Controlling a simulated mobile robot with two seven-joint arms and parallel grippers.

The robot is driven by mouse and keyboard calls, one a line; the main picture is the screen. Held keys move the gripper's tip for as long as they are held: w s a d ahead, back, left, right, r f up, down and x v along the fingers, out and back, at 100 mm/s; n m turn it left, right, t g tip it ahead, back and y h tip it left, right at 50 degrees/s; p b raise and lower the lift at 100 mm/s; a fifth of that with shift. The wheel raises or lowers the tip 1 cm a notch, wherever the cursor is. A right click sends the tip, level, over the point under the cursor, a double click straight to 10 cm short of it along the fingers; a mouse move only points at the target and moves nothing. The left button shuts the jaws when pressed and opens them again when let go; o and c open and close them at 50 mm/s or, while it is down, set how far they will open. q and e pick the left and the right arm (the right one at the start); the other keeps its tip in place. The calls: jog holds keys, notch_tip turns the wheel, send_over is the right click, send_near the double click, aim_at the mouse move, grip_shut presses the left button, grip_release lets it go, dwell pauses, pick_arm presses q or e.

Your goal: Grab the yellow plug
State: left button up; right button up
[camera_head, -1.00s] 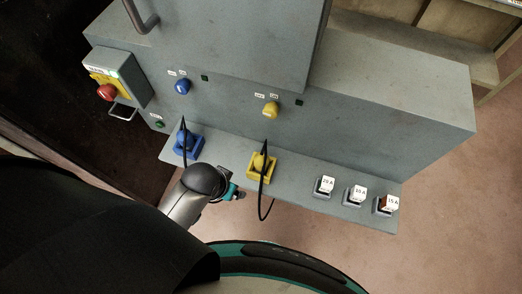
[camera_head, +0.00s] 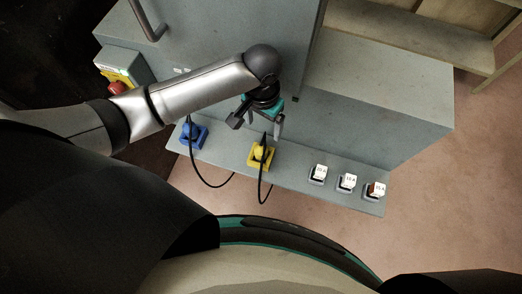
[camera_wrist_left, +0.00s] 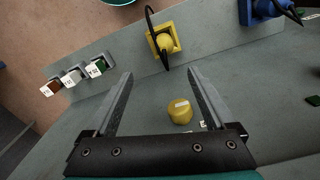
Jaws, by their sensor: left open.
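The yellow plug (camera_head: 259,152) sits in a square yellow socket on the grey panel's ledge, with a black cable looping from it. In the left wrist view the yellow plug (camera_wrist_left: 166,43) is ahead of the fingertips, near the top centre, with its cable crossing it. My left gripper (camera_head: 275,131) is above and behind the plug in the head view. In the left wrist view the left gripper (camera_wrist_left: 160,75) has its two fingers wide apart with nothing between the tips. A yellow knob (camera_wrist_left: 180,111) lies below, between the fingers in the picture. My right gripper is not in view.
A blue plug (camera_head: 192,133) with its own black cable is in a socket to the left. Several labelled switches (camera_head: 346,182) line the ledge to the right. A red emergency button (camera_head: 117,88) is at the far left. The grey cabinet (camera_head: 375,110) stands behind the ledge.

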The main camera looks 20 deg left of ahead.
pick_arm(q)
jog(key=b, duration=0.2)
send_over(261, 148)
notch_tip(261, 148, down, 10)
jog(key=shift+w+f, duration=0.1)
jog(key=shift+w, duration=0.05)
jog(key=shift+f+b, duration=1)
jog(key=shift+f, duration=1.55)
grip_shut()
